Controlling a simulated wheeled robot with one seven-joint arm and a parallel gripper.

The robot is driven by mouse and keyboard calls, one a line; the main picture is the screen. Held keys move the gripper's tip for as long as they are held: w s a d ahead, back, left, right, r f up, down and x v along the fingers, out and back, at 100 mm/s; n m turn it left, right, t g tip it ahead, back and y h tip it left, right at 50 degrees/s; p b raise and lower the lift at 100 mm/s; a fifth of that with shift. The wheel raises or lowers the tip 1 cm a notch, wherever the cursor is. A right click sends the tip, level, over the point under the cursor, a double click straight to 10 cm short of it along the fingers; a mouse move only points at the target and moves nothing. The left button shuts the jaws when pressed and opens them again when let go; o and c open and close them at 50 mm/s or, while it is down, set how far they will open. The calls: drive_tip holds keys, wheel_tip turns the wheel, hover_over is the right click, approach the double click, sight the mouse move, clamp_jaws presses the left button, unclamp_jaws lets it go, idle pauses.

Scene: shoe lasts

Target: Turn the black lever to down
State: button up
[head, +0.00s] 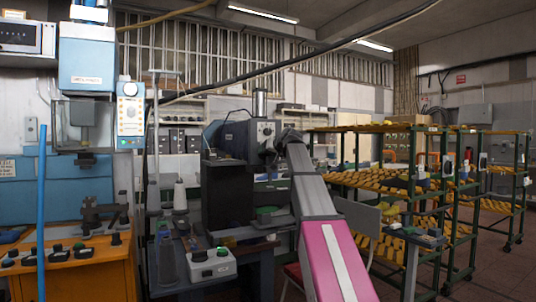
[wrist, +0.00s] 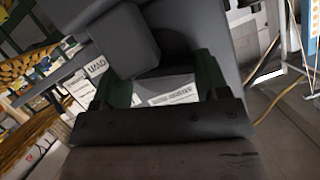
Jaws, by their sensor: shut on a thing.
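The machine with the black lever stands at the middle of the head view, a dark body (head: 228,190) with a grey head (head: 262,132). My pink and grey arm reaches up to its right side and hides much of that side. The lever cannot be made out clearly in the head view. In the wrist view, my gripper (wrist: 160,78) has its dark green fingers on either side of a dark grey part (wrist: 126,42), which seems to be the black lever. The fingers are shut on it. Its exact tilt is hard to tell.
A grey control box (head: 212,266) with buttons sits in front of the machine. Green racks (head: 412,185) with yellow shoe lasts stand at the right. An orange bench (head: 85,270) and a blue press (head: 86,62) are at the left. Open floor shows at the far right.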

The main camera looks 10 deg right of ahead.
drive_tip(key=shift+d+m+y, duration=0.1)
drive_tip(key=shift+m+y, duration=0.7)
drive_tip(key=shift+m, duration=0.3)
drive_tip(key=o, duration=0.9)
drive_tip(key=shift+o, duration=0.2)
drive_tip(key=v, duration=1)
drive_tip(key=shift+s+d, duration=0.25)
drive_tip(key=shift+r, duration=0.15)
